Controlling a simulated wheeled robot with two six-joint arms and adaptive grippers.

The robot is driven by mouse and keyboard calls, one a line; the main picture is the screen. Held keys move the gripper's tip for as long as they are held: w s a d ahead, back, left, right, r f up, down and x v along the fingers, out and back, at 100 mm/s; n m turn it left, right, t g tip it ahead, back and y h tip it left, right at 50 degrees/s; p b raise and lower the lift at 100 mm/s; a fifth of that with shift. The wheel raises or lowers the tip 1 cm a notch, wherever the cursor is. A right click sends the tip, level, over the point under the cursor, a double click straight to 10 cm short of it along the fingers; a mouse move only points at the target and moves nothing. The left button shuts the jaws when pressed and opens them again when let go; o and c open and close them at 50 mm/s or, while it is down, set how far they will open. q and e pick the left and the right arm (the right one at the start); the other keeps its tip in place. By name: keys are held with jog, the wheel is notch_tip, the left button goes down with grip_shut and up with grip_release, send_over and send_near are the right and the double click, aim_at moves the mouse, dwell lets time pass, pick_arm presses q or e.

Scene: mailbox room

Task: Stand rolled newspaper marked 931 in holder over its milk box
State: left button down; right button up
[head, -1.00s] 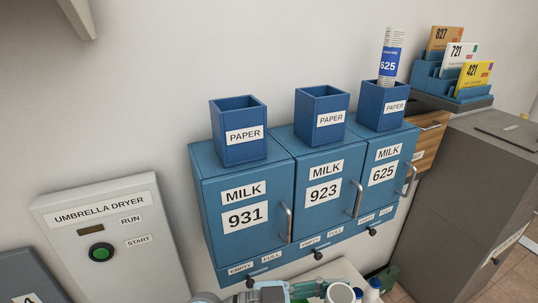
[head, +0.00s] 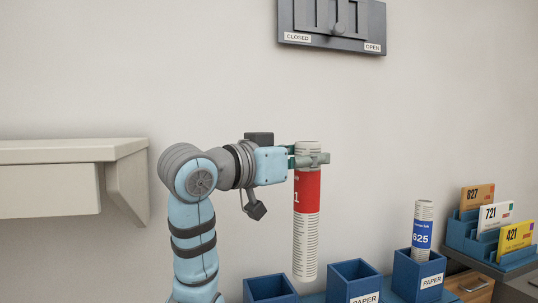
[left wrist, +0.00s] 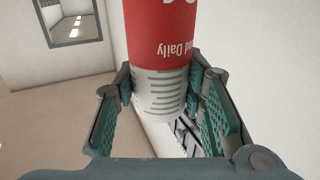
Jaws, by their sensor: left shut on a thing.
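A rolled newspaper (head: 306,230) with a red band hangs upright in my left gripper (head: 308,160), gripped near its top. Only a "1" of its number shows at the band's left edge. In the left wrist view the newspaper (left wrist: 158,45) sits between the fingers (left wrist: 160,105). Its lower end is above the paper holders, near the gap between the left holder (head: 270,289) and the middle holder (head: 354,280). The left holder is empty as far as I see, and its label is out of frame. The milk boxes are mostly below the frame. My right gripper is not in view.
The right paper holder (head: 418,275) holds a rolled newspaper marked 625 (head: 422,230). A card rack (head: 480,240) stands farther right. A wall shelf (head: 70,155) is at left, and a panel marked closed and open (head: 335,25) is above. The wall between is clear.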

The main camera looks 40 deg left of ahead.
pick_arm(q)
jog(key=a+n+y, duration=0.3)
jog(key=a+y, duration=0.1)
jog(key=a, duration=0.5)
notch_tip(320, 180, down, 14)
jog(key=b, duration=0.8)
jog(key=shift+s+d, duration=0.3)
jog(key=shift+d, duration=0.05)
jog(key=shift+f, duration=0.1)
jog(key=c, duration=0.9)
grip_release()
jog(key=shift+c, duration=0.2)
